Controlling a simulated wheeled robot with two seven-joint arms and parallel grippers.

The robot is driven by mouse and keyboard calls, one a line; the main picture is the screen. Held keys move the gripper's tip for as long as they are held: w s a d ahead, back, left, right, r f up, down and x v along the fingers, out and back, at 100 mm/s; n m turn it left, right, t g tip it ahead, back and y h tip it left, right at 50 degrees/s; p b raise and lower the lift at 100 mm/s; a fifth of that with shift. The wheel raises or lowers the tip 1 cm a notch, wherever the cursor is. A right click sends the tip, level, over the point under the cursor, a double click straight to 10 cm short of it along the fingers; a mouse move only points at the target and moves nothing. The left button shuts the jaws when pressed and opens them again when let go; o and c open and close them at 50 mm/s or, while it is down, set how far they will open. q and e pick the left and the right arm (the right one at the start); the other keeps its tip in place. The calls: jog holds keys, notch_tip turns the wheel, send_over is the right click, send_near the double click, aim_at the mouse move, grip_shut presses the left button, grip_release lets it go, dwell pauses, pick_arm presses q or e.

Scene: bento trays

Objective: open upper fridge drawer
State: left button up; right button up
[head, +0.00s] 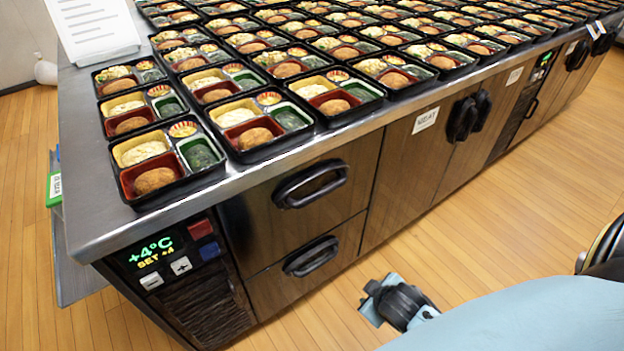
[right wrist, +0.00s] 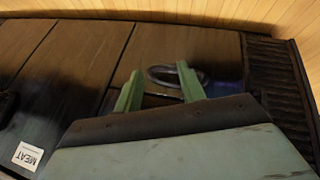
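The upper fridge drawer (head: 285,215) has a dark wood-like front and a black bar handle (head: 311,184); it is shut. The lower drawer (head: 300,278) below it, with a similar handle (head: 310,257), is also shut. My right gripper (head: 372,302) is in front of the drawers, to the right of and below the handles in the head view, touching neither. The right wrist view looks at the fridge front upside down; there the gripper (right wrist: 160,82) is open and empty, with a handle (right wrist: 177,75), seemingly the lower one, beyond its fingers. My left gripper is out of view.
Bento trays (head: 170,194) fill the steel counter (head: 92,205) above the drawers. A +4°C control panel (head: 165,255) is left of the drawers. Cabinet doors with a MEAT label (head: 425,120) are to the right. The wooden floor (head: 520,225) in front is clear.

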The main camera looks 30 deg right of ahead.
aim_at(325, 194)
jog(key=w+d+r+n+t, duration=0.4)
jog(key=w+d+r+t, duration=0.15)
jog(key=r, duration=0.25)
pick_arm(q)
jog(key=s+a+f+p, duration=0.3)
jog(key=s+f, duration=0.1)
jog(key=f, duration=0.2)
pick_arm(e)
jog(key=w+a+r+n+t+y, duration=0.2)
jog(key=w+r+n+t+y, duration=0.15)
jog(key=r+n+y, duration=0.85)
jog(key=w+a+n+h, duration=0.1)
jog(key=w, duration=0.2)
jog(key=w+a+f+n+b, duration=0.1)
jog(key=w+a, duration=0.1)
jog(key=w, duration=0.1)
jog(key=w+a+n+h+b, duration=0.1)
jog(key=w+a, duration=0.1)
jog(key=w, duration=0.2)
jog(key=shift+a+f+g+h, duration=0.15)
jog(key=shift+f+g+h, duration=0.1)
jog(key=shift+g+h, duration=0.05)
jog(key=shift+x, duration=0.8)
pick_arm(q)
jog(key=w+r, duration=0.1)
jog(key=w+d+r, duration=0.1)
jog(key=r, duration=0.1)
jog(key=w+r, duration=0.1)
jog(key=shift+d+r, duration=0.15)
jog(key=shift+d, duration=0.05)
